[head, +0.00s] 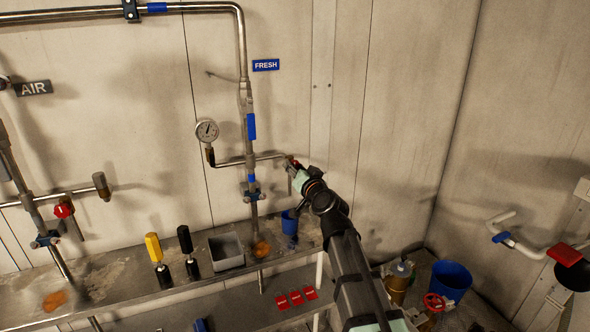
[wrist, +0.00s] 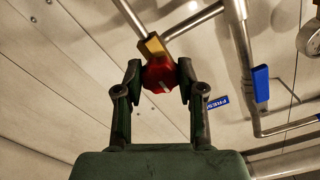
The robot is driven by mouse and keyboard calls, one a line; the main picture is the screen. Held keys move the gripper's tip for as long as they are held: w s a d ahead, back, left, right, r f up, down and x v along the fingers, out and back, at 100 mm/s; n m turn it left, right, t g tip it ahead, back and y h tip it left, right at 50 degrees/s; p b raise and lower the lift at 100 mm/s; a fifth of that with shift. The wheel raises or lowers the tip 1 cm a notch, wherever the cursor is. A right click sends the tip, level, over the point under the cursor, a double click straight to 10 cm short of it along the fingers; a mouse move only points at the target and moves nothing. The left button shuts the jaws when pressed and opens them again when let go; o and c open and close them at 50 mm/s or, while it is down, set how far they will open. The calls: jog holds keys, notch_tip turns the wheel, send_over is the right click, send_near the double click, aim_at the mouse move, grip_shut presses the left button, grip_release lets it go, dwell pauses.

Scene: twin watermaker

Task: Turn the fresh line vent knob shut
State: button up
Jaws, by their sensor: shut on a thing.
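The fresh line vent knob (wrist: 159,76) is red with a pale mark on its face, on a brass fitting (wrist: 152,46) at the end of a thin branch pipe. In the head view the knob (head: 291,163) is small and partly hidden by my gripper. My gripper (wrist: 160,84) is shut on the knob, one finger on each side of it. In the head view my gripper (head: 297,178) reaches up to the knob from the lower right. The blue FRESH sign (head: 265,65) is on the wall above, and the fresh line pipe (head: 247,110) runs down left of the knob.
A pressure gauge (head: 207,131) stands on the branch left of the knob. Below is a metal bench (head: 110,280) with a grey bin (head: 226,251), a blue cup (head: 290,222) and yellow and black handled tools. Another red knob (head: 63,210) is on the AIR line at left.

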jog(key=o, duration=1.1)
jog(key=shift+s, duration=0.1)
jog(key=v, duration=1.1)
jog(key=shift+s+d, duration=0.2)
jog(key=shift+s, duration=0.15)
